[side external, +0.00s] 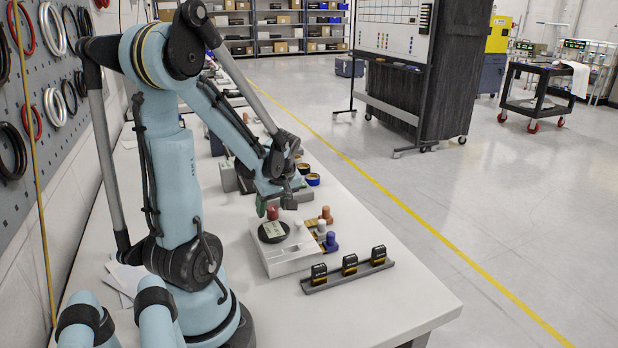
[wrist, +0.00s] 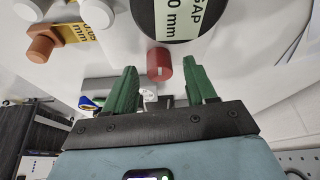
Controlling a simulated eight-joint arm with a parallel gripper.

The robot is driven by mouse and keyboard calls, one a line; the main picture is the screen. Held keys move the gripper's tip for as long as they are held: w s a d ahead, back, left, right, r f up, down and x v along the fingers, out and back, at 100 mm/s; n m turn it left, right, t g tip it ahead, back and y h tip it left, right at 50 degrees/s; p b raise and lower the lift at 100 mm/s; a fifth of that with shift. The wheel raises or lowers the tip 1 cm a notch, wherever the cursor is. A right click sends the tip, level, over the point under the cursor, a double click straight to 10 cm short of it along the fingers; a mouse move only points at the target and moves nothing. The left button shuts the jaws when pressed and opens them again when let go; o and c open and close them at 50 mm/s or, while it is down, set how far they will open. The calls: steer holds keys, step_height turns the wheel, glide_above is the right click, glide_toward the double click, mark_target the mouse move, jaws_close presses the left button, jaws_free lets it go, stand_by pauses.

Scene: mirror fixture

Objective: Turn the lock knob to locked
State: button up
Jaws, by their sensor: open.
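A pale fixture box (side external: 290,262) sits on the white table, with a black round disc (side external: 272,232) on top that bears a pale label. The disc also shows in the wrist view (wrist: 205,28), its label partly reading "GAP" and "mm". A red knob (side external: 272,213) stands beside the disc; in the wrist view the red knob (wrist: 159,63) appears between the tips of my green fingers. My gripper (wrist: 160,75) is open and empty. I cannot tell from these views whether the fingers touch the knob. No lock marking is readable.
Orange (side external: 326,214) and blue (side external: 330,242) knobbed pieces stand right of the disc. A dark rail (side external: 348,275) with 3 black-and-yellow blocks lies in front of the fixture. Blue-and-gold round items (side external: 313,179) are behind. The table's front right is clear.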

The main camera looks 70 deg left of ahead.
steer(key=shift+c, duration=0.5)
jaws_close()
steer(key=shift+m, duration=0.3)
steer(key=m+t, duration=0.1)
steer(key=m, duration=0.2)
steer(key=shift+s+t, duration=0.15)
steer(key=shift+t, duration=0.15)
steer(key=m+t, duration=0.1)
steer(key=m, duration=0.3)
steer(key=shift+s+h, duration=0.1)
steer(key=shift+h, duration=0.2)
steer(key=m+t, duration=0.1)
steer(key=m, duration=0.1)
steer(key=m+h, duration=0.1)
steer(key=m, duration=0.1)
steer(key=shift+a+t, duration=0.15)
steer(key=shift+t, duration=0.25)
steer(key=shift+s+m+h, duration=0.1)
steer(key=shift+m+h, duration=0.5)
steer(key=shift+m, duration=1)
